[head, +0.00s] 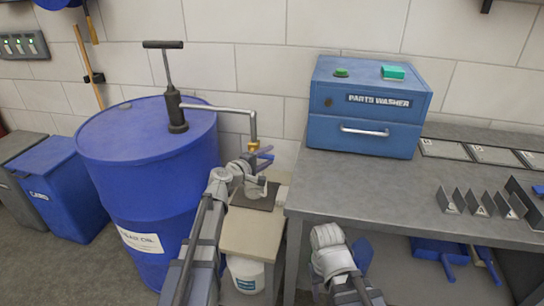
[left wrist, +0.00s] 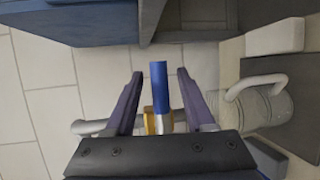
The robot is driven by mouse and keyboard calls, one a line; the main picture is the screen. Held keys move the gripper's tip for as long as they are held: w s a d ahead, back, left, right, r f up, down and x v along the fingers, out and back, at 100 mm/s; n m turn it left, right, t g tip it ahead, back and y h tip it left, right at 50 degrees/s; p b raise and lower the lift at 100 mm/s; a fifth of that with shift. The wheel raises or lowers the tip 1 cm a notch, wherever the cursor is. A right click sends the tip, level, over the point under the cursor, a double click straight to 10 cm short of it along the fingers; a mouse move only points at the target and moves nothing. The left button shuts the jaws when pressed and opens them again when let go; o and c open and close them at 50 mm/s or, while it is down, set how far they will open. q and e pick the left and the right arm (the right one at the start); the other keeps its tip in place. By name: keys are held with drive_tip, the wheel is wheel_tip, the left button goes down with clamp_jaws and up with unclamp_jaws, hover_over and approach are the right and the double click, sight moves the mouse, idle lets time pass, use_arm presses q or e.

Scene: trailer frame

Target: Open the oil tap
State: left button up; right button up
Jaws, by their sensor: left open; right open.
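The oil tap is a brass fitting (head: 253,145) with a blue lever at the end of the grey spout pipe (head: 230,108) from the drum pump. In the left wrist view the brass tap (left wrist: 151,120) and its blue lever (left wrist: 160,84) show. My left gripper (head: 264,157) is at the tap; in the left wrist view its open fingers (left wrist: 159,76) stand on both sides of the lever, with gaps visible. A clear jug (left wrist: 262,106) sits below the tap. My right gripper (head: 333,258) is open, low by the bench front; its fingertips are hard to make out.
The blue oil drum (head: 135,165) with its hand pump (head: 173,100) stands at left. The jug's small stand (head: 249,228) is beside the grey workbench (head: 370,185), which holds a blue parts washer (head: 340,102). A white bucket (head: 246,274) is under the stand.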

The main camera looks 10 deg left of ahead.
use_arm(q)
drive_tip(key=x, duration=0.3)
drive_tip(key=shift+c, duration=0.2)
clamp_jaws()
drive_tip(key=shift+s, duration=0.1)
idle(1.1)
